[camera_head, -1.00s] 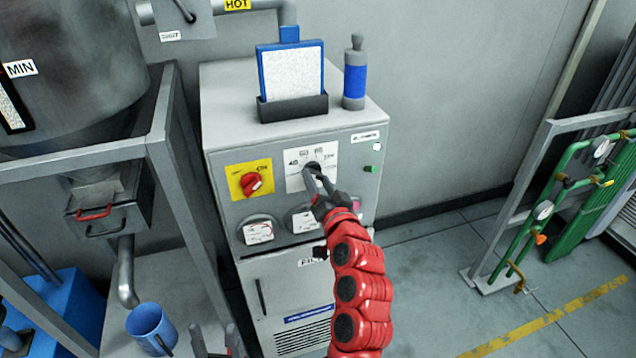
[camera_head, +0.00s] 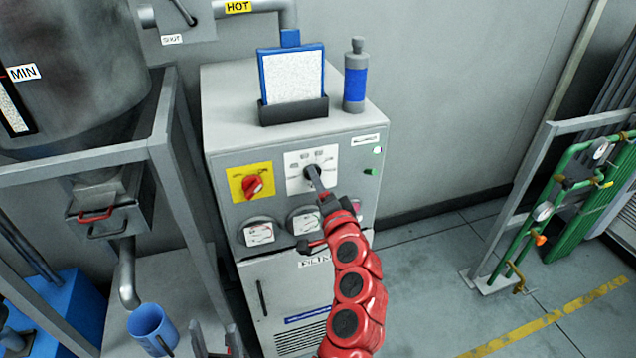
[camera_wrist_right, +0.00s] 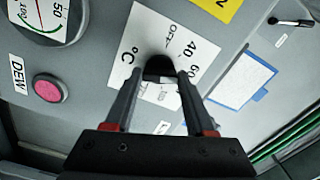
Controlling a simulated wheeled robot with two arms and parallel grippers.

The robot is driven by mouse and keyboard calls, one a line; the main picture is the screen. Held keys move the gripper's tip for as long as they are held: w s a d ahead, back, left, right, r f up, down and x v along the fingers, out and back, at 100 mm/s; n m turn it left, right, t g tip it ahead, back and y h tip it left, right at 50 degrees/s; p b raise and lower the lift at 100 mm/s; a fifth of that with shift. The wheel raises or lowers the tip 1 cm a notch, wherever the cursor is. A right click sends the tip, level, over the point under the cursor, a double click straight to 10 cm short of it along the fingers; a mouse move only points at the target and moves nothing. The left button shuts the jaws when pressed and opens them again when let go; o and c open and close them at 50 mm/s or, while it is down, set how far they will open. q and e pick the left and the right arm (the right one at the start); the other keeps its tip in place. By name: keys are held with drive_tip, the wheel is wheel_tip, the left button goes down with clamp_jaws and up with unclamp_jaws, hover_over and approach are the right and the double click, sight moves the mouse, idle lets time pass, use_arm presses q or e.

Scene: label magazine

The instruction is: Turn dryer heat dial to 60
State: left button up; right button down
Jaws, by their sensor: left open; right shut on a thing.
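The heat dial is a dark knob (camera_wrist_right: 160,67) on a white plate (camera_head: 299,159) of the grey dryer cabinet (camera_head: 226,160). The plate (camera_wrist_right: 128,50) in the right wrist view reads OFF, 40, 60 and °C; its lower part is partly covered by the fingers. My right gripper (camera_head: 312,172) is shut on the dial, with one finger on each side of the knob in the wrist view (camera_wrist_right: 160,75). The dial's pointer is hidden, so its setting cannot be read. My left gripper (camera_head: 215,342) is open and empty at the bottom edge, away from the dial.
A red switch (camera_head: 253,187) on a yellow plate sits left of the dial, with gauges (camera_head: 259,232) below. A blue mug (camera_head: 151,328) is at lower left.

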idle(0.4)
drive_tip(key=shift+c, duration=1.2)
unclamp_jaws()
drive_tip(key=p+v, duration=1.1)
drive_tip(key=v, duration=0.6)
drive_tip(key=shift+s, duration=0.2)
